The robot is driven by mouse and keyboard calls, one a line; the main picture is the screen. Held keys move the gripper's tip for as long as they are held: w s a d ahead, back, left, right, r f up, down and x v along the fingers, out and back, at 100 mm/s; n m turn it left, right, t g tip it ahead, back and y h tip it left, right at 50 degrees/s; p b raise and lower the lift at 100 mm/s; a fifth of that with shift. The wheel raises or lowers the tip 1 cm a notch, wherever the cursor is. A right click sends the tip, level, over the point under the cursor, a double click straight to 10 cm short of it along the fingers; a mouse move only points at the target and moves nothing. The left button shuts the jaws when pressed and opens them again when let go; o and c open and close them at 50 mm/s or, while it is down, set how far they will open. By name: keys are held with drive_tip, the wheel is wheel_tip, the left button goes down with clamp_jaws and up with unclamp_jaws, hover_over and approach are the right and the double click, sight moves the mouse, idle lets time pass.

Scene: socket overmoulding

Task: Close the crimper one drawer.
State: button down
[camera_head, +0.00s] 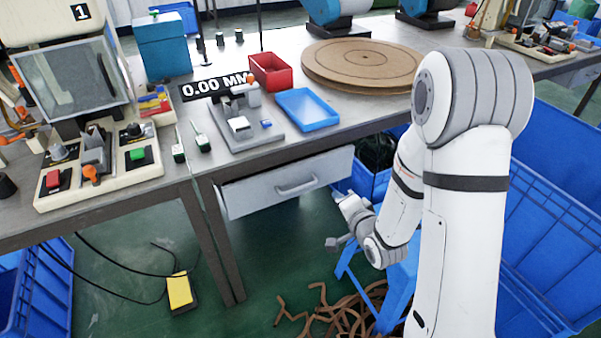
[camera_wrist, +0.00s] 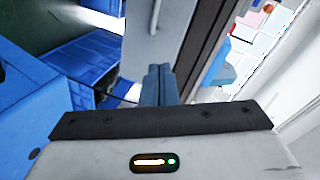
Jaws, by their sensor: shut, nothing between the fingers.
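A grey drawer (camera_head: 245,195) with a bar handle (camera_head: 297,187) hangs under the table's front edge, below the gauge with the "0.00 MM" display. The head view does not show clearly how far out it stands. In the wrist view, the light drawer front (camera_wrist: 140,45) and part of its handle (camera_wrist: 155,16) lie beyond my fingers. Contact with the drawer cannot be told.
The machine marked "1" (camera_head: 75,75) stands on the left table. A red bin (camera_head: 270,70) and a blue tray (camera_head: 307,109) sit above the drawer. Blue crates (camera_head: 555,215) stand at right. Brown pieces (camera_head: 345,318) and a yellow pedal (camera_head: 180,291) lie on the floor.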

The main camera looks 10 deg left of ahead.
drive_tip(key=s+a+m+y, duration=0.1)
drive_tip(key=a+m+y, duration=0.1)
drive_tip(key=t+y+b, duration=0.1)
drive_tip(key=t, duration=0.1)
approach(297, 166)
drive_tip(key=shift+m, duration=0.4)
drive_tip(key=x, duration=0.6)
drive_tip(key=shift+w+a+f, duration=0.1)
drive_tip(key=shift+w+a, duration=0.05)
drive_tip(key=shift+w, duration=0.2)
